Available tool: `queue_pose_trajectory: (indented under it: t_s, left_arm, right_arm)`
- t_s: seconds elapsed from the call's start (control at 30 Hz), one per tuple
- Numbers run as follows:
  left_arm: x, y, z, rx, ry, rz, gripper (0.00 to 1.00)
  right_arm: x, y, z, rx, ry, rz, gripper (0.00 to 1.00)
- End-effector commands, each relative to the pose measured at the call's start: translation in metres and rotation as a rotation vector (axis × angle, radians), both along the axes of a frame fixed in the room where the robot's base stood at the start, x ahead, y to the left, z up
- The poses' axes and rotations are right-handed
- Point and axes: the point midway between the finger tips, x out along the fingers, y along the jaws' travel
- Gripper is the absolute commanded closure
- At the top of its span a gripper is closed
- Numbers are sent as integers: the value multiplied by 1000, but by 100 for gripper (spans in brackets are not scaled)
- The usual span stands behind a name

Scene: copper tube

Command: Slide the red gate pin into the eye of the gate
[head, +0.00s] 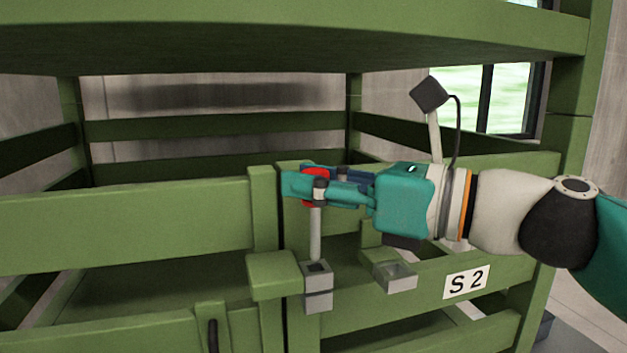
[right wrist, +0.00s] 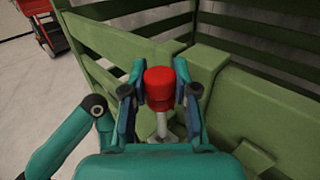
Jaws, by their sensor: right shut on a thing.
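The red gate pin has a red head (head: 314,186) and a grey shaft (head: 316,235). It hangs upright from my right gripper (head: 304,187), which is shut on the head. In the right wrist view the red head (right wrist: 160,88) sits between the two fingers. The gate's grey eye (head: 318,290) is a square block with a dark opening in its top. The shaft's lower end meets the rim of this opening in the head view. I cannot tell whether the tip is inside or just above it. My left gripper is not in view.
A second grey square bracket (head: 396,279) stands to the right, empty, on a green rail near the "S 2" label (head: 466,282). Green rails (head: 120,220) and a post surround the area. A green block (head: 272,275) adjoins the eye on its left. A dark handle (head: 213,335) is below.

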Motion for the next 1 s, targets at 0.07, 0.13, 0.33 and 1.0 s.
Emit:
queue_pose_trajectory:
  t_s: [0.07,0.13,0.33,1.0]
  left_arm:
    - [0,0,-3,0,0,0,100]
    - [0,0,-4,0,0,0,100]
    - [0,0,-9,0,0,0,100]
    - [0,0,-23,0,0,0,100]
  right_arm:
    - [0,0,-3,1,0,0,100]
    - [0,0,-5,1,0,0,100]
    - [0,0,-10,1,0,-1,100]
    - [0,0,-27,0,0,-1,100]
